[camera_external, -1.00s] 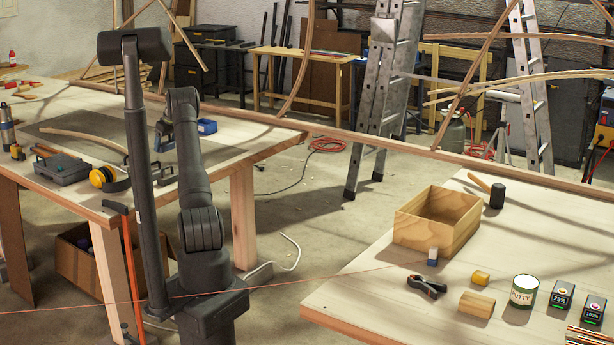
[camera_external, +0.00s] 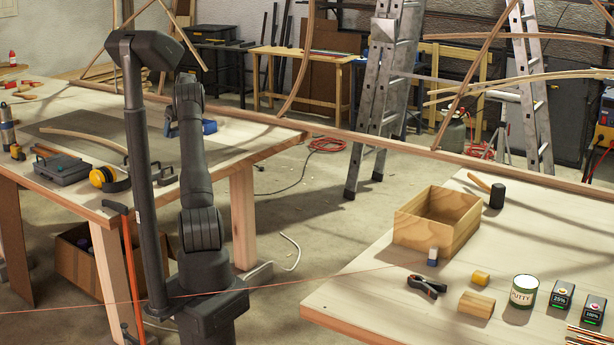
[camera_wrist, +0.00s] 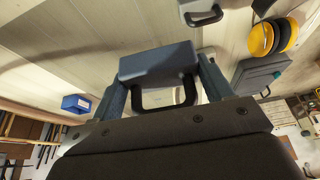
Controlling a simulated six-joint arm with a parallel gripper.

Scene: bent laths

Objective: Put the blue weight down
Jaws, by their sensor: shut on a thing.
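The blue weight (camera_wrist: 155,62) is a blue-grey block with a black handle. In the wrist view my gripper (camera_wrist: 163,78) is shut on it, with one finger on each side. The handle loop lies between the fingers. In the outside view my gripper (camera_external: 171,126) is over the far part of the left bench (camera_external: 232,147), mostly behind my forearm, so the weight is hardly visible there. I cannot tell whether the weight touches the bench top.
A blue bin (camera_wrist: 76,103) stands near the weight; it also shows outside (camera_external: 209,127). A grey block with a black handle (camera_wrist: 198,12), yellow ear muffs (camera_wrist: 262,38) and a grey toolbox (camera_wrist: 258,73) lie on the same bench. A bent lath (camera_external: 84,137) lies there too.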

